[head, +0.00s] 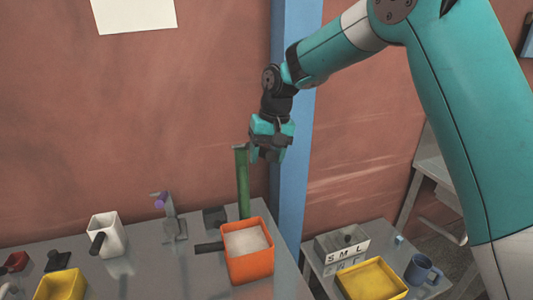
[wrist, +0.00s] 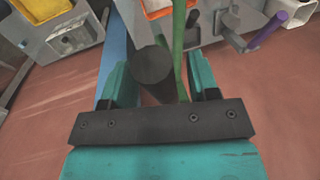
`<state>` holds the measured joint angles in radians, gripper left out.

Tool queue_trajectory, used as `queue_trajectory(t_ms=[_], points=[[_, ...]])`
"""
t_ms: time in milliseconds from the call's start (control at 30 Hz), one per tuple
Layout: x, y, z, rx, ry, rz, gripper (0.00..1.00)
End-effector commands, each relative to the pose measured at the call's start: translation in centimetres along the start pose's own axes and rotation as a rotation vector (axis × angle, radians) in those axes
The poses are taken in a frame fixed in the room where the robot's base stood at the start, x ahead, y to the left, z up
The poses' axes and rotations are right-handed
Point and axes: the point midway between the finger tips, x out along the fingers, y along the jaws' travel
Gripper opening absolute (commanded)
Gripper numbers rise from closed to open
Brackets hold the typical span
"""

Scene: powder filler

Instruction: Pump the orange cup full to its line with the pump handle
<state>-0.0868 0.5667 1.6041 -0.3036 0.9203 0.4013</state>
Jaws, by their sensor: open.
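The orange cup (head: 262,268) stands on the grey table below the green post, with its dark handle to the left. Pale powder (head: 246,240) shows inside it; I cannot make out a fill line. Part of the cup is at the top edge of the wrist view (wrist: 148,14). The green post (head: 243,185) rises behind the cup. A dark round bar, seemingly the pump handle (wrist: 153,68), lies between my fingers in the wrist view. My gripper (head: 267,153) is open around it near the post's top; contact is unclear.
A white cup (head: 110,236), a yellow container (head: 62,284) and a grey stand with a purple part (head: 170,215) are on the left. A blue pillar (head: 293,110) is close behind my gripper. A lower right table holds a yellow tray (head: 372,280), labelled box and blue mug (head: 421,270).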

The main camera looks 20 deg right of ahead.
Motion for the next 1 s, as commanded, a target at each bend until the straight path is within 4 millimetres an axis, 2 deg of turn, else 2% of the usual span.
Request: queue_trajectory(t_ms=[100, 133, 300, 367, 667, 1000], points=[[0.0, 0.0, 0.0, 0.000, 0.000, 0.000, 0.55], [0.0, 0.0, 0.0, 0.000, 0.000, 0.000, 0.50], [0.0, 0.0, 0.0, 0.000, 0.000, 0.000, 0.11], [0.0, 0.0, 0.0, 0.000, 0.000, 0.000, 0.00], [0.7, 0.1, 0.1, -0.003, 0.022, -0.002, 0.00], [4.5, 0.8, 0.9, -0.032, 0.169, -0.012, 0.00]])
